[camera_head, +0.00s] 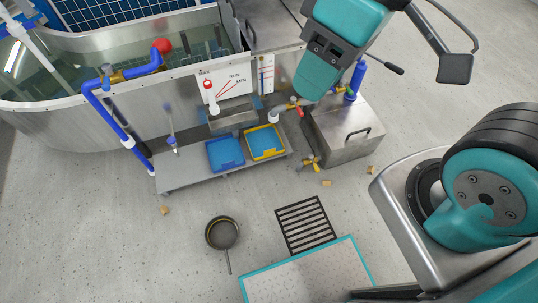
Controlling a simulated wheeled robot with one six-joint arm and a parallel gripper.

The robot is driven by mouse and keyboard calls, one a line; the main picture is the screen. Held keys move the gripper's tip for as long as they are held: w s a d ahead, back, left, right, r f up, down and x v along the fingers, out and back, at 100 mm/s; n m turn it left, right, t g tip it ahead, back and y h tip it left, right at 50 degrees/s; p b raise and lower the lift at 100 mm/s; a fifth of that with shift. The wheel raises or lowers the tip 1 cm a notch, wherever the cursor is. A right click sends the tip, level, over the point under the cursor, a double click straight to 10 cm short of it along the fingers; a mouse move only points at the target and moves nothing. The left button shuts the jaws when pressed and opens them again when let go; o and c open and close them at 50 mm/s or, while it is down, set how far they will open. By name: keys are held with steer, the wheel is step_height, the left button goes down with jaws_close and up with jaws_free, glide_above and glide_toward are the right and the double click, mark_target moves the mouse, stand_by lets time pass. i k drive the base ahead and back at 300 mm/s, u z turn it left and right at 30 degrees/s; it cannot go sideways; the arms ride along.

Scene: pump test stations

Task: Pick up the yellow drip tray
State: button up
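The yellow drip tray (270,156) lies on a low grey bench below the tank in the head view. Its rim is yellow and its inside is blue. A blue tray (225,153) lies close to its left side. Nothing visibly covers the yellow tray. Teal and dark arm-like parts hang at the top right, above and to the right of the trays, but I cannot make out gripper fingertips on them. No gripper is seen touching the yellow tray.
A metal box (346,130) stands right of the bench. Pipes and valves (290,106) lie just behind and right of the trays. A pan (222,233), a floor grate (305,224) and a teal-edged mat (310,275) lie in front. Small tan blocks (327,183) dot the floor.

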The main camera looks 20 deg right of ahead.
mark_target(264, 141)
steer(key=k, duration=0.55)
steer(key=z, duration=1.15)
steer(key=i, duration=0.8)
steer(key=u, duration=2.2)
steer(key=i, duration=0.5)
